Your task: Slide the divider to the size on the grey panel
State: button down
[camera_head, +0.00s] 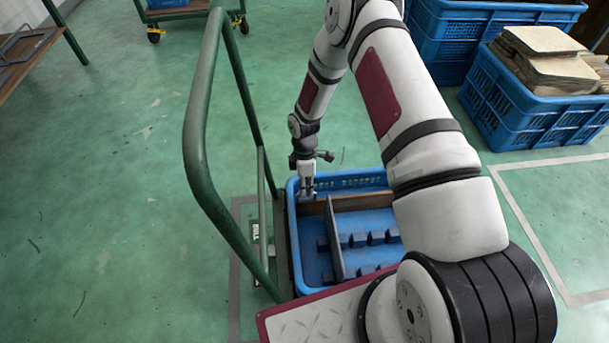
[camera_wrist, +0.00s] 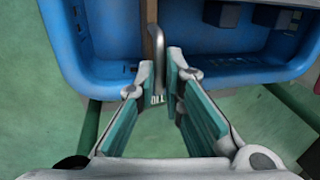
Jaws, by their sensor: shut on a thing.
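The divider, a brown upright board (camera_head: 362,202), runs across the far part of the blue tray (camera_head: 295,262). In the wrist view the divider (camera_wrist: 151,38) shows as a narrow brown strip coming over the tray wall towards the fingers. My gripper (camera_head: 308,191) is at its left end, by the tray's far left corner. In the wrist view my gripper (camera_wrist: 168,68) is shut on a grey handle-like piece at that end. A small grey panel with white letters (camera_head: 256,238) is left of the tray; the wrist view shows part of its letters, too small to read surely.
A thin grey plate (camera_head: 336,240) stands in the tray, meeting the board. Rows of dark blocks (camera_head: 376,238) line the tray floor. A green trolley rail (camera_head: 200,130) rises left of the tray. Blue crates (camera_head: 520,115) stand at the back right. My arm hides the tray's right side.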

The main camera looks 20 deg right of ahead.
jog(key=shift+s, duration=0.2)
jog(key=c, duration=1.7)
grip_release()
jog(key=r, duration=0.4)
jog(key=w+r, duration=0.1)
jog(key=r, duration=0.3)
jog(key=w+r, duration=0.1)
jog(key=r, duration=0.2)
jog(key=shift+w+d+r, duration=0.15)
jog(key=shift+r, duration=0.25)
